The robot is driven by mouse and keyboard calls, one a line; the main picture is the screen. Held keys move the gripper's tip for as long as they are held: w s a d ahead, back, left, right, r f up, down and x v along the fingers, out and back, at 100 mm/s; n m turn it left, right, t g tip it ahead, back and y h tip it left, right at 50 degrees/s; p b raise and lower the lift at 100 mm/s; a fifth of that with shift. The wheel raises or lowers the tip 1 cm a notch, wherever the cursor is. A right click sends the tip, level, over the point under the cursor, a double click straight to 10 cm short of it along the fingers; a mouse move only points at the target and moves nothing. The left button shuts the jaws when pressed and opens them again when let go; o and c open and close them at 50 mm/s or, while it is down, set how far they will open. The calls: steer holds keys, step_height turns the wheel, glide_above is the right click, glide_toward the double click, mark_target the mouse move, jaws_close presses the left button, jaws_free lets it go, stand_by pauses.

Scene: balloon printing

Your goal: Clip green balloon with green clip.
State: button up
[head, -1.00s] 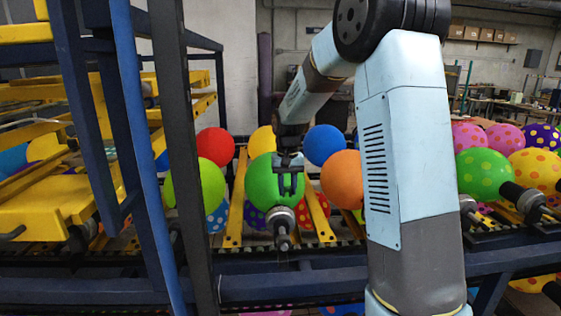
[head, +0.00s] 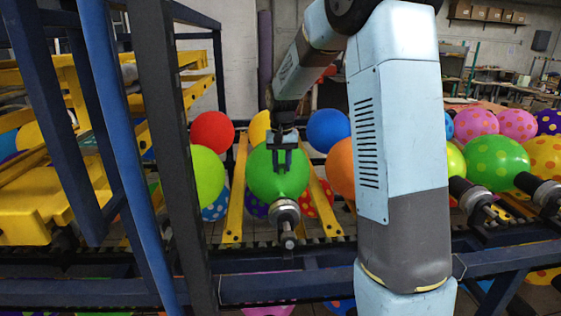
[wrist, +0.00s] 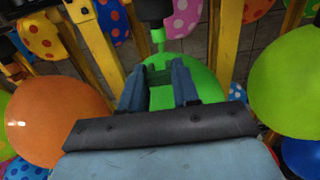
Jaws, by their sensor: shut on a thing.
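The green balloon (head: 276,182) is on a dark nozzle holder (head: 286,213) in the middle of the rack in the head view. In the wrist view the green balloon (wrist: 204,72) lies beyond my fingers, its narrow neck (wrist: 158,38) pointing up at a dark holder. My gripper (head: 282,162) is in front of the balloon's upper part. In the wrist view my gripper (wrist: 159,80) is shut on a darker green piece, which looks like the green clip (wrist: 159,75), below the neck. I cannot tell whether the clip touches the balloon.
An orange balloon (head: 340,168) and a lime balloon (head: 207,176) flank the green one closely. Red (head: 212,132) and blue (head: 328,131) balloons sit behind. Yellow bars (head: 235,195) stand on both sides. A dark frame post (head: 172,150) rises at left.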

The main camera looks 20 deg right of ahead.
glide_above(281, 194)
steer(key=w, duration=0.1)
steer(key=shift+w+d+f, duration=0.1)
steer(key=shift+d+f, duration=0.05)
steer(key=shift+f, duration=1.2)
steer(key=shift+d+f, duration=0.1)
steer(key=shift+f, duration=2.1)
steer(key=shift+f, duration=1.55)
steer(key=o, duration=0.9)
step_height(281, 194, up, 9)
